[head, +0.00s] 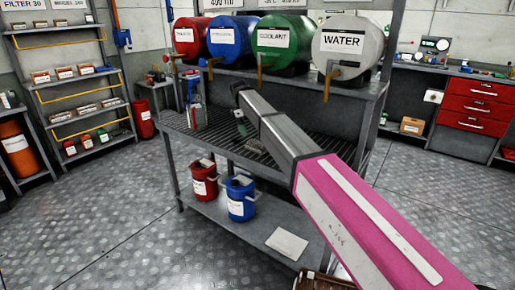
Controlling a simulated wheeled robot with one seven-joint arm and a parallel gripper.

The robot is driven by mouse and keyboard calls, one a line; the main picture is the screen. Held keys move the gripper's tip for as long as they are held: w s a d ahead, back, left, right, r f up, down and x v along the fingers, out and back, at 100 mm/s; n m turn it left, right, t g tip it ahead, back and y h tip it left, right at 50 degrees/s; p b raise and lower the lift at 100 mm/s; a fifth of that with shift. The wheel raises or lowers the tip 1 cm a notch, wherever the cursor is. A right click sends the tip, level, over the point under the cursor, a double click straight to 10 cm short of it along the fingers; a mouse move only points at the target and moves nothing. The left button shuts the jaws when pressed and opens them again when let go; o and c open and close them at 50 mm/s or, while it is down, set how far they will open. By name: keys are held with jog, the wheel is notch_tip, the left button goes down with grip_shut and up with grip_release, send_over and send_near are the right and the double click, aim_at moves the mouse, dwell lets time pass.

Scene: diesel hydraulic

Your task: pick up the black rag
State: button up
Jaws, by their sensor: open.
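I cannot make out a black rag for certain in the head view; it may be hidden behind my arm or on the dark slatted bench top. My arm reaches from the lower right over the bench (178,122). My gripper (241,124) shows small at the arm's far end, above the slatted top. It is open, and I see nothing held in it. Its fingertips are too small to make out well.
Red (204,184) and blue (241,204) cans and a pale flat pad (287,243) are on the lower shelf. A red-and-white container (197,116) stands on the bench's left. Several drums, including a white one (342,43), sit above. The floor at left is clear.

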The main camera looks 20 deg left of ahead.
aim_at(256, 142)
jog(key=x, duration=0.2)
jog(key=shift+d+f, duration=0.2)
jog(key=shift+f, duration=0.15)
jog(key=shift+w+x, duration=0.2)
jog(key=shift+x, duration=1.25)
jog(key=shift+w+x, duration=0.2)
jog(key=shift+x, duration=1.25)
jog(key=shift+a, duration=0.15)
jog(key=c, duration=1)
